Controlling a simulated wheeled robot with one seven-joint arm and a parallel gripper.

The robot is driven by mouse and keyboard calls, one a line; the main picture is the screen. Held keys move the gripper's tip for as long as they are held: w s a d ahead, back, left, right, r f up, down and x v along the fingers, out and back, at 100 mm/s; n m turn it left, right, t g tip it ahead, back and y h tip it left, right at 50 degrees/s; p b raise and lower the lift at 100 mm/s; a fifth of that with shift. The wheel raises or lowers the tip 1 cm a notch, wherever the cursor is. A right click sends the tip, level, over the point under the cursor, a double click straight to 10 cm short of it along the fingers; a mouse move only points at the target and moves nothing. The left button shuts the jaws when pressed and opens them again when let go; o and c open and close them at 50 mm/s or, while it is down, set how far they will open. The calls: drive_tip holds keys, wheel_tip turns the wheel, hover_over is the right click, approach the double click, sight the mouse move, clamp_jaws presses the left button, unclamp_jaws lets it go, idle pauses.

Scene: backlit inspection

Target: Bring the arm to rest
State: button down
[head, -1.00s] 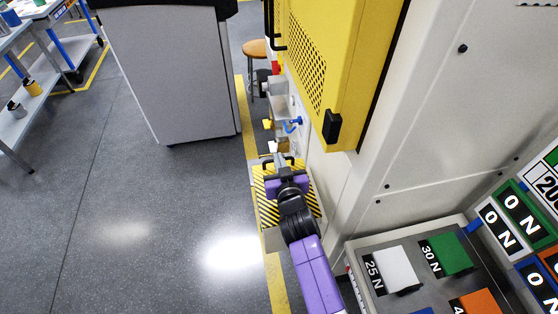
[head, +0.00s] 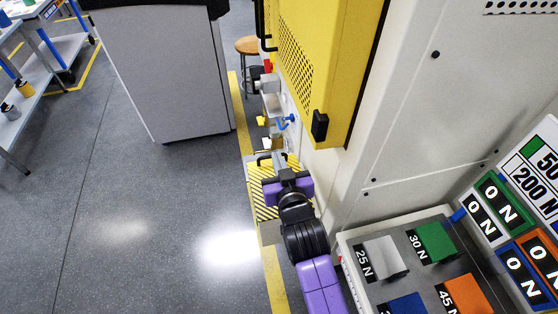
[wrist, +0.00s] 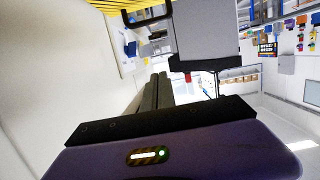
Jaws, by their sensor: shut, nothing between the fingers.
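My arm, purple and black, reaches from the bottom of the head view up to the black-and-yellow striped plate (head: 262,205). My gripper (head: 279,160) is at the arm's far end, over the plate's upper side and close to the pale machine. In the wrist view its two dark fingers (wrist: 158,92) lie side by side. They are shut with nothing between them. Whether the gripper touches anything near the plate cannot be told.
A yellow perforated guard (head: 325,60) stands above and right of my gripper. Colored blocks marked in newtons, among them a green block (head: 435,243), sit on a panel at lower right. A grey cabinet (head: 165,75) stands at left. The floor (head: 120,220) left of my arm is clear.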

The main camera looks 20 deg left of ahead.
drive_tip(key=shift+s+d+r, duration=0.3)
drive_tip(key=shift+s+r, duration=0.05)
drive_tip(key=shift+s, duration=0.05)
drive_tip(key=s+d+r+t, duration=0.2)
drive_tip(key=s+d+r, duration=0.15)
drive_tip(key=r, duration=0.25)
drive_tip(key=s+d+m+h, duration=0.6)
drive_tip(key=s+d+h, duration=0.2)
drive_tip(key=s+d, duration=2.4)
drive_tip(key=s+f, duration=0.1)
drive_tip(key=s, duration=0.3)
drive_tip(key=shift+d+m, duration=0.4)
